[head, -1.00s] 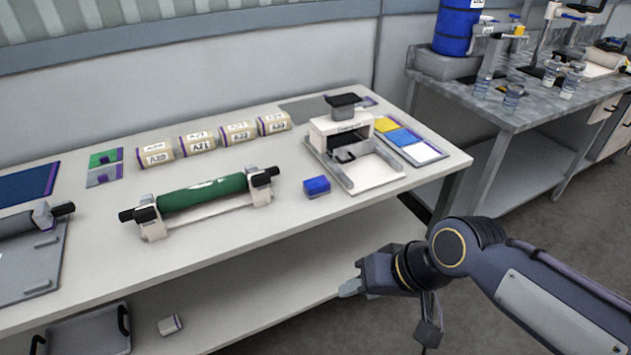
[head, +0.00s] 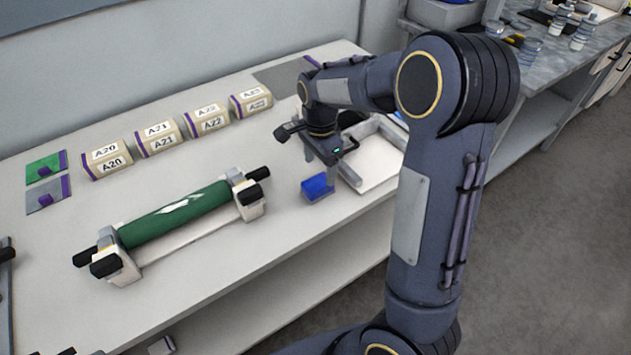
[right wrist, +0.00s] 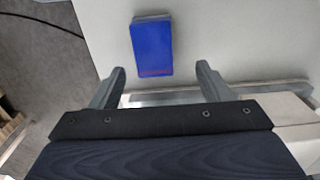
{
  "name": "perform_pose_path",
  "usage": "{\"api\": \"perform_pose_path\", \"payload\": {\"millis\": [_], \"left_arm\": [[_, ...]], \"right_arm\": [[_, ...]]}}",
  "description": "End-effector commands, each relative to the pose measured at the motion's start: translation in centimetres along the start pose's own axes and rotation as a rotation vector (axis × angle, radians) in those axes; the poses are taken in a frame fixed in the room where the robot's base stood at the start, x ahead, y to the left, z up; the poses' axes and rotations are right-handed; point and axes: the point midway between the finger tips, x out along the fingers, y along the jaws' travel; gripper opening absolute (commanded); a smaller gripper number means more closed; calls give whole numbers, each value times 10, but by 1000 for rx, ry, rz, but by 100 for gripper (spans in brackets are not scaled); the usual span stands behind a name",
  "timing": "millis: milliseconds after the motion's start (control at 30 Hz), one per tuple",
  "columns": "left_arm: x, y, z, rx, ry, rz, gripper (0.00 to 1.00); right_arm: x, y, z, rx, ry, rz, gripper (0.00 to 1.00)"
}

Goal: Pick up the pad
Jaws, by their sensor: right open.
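The pad, a small blue block (head: 317,188), lies on the white table near its front edge, between the green roller and the white press-like device. It also shows in the right wrist view (right wrist: 152,46), with a grey-white layer along its far edge. My right gripper (head: 332,168) is open and points down just behind and right of the pad. In the right wrist view the open fingers (right wrist: 160,70) are spread wider than the pad, which lies beyond their tips. Nothing is between the fingers.
A green roller on a stand (head: 175,213) lies left of the pad. The tabletop between rolls and roller is clear.

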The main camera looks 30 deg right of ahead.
Motion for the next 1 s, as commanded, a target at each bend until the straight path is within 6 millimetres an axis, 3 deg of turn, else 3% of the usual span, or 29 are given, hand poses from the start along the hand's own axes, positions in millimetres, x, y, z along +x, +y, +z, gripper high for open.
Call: {"api": "perform_pose_path", "payload": {"millis": [400,700,1000], "left_arm": [[0,0,0,0,0,0,0],[0,0,0,0,0,0,0],[0,0,0,0,0,0,0]], "right_arm": [[54,8,-1,-2,-2,1,71],[58,8,0,-3,-3,-1,70],[58,8,0,-3,-3,-1,30]]}}
